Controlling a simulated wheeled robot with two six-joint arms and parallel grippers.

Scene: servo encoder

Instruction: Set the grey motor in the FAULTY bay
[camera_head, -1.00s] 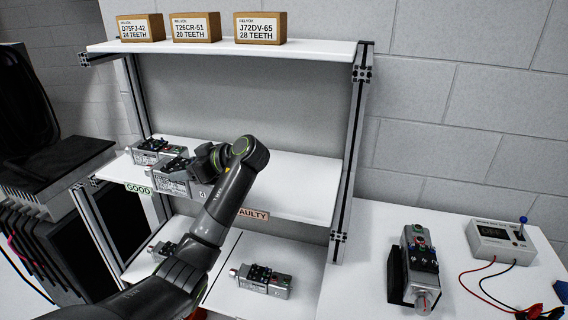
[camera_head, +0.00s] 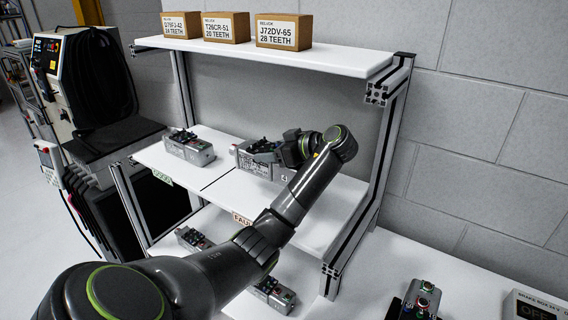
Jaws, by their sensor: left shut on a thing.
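My left gripper (camera_head: 277,148) reaches in over the middle shelf and is shut on a grey motor (camera_head: 256,165) with a dark top. The motor is at the FAULTY side of the shelf, right of the dividing line. I cannot tell whether it touches the shelf. The orange FAULTY label (camera_head: 242,219) is on the front edge, partly hidden by my arm. The FAULTY bay (camera_head: 330,205) has bare white surface to the right. Another grey motor (camera_head: 188,148) lies in the GOOD bay, above the green GOOD label (camera_head: 163,178). My right gripper is out of view.
The upper shelf (camera_head: 345,58) with three boxes (camera_head: 284,32) overhangs the bay, and a metal post (camera_head: 375,170) bounds it on the right. Lower down lie two motors (camera_head: 193,240) (camera_head: 274,294). Another motor (camera_head: 422,297) and a tester (camera_head: 540,306) are on the bench.

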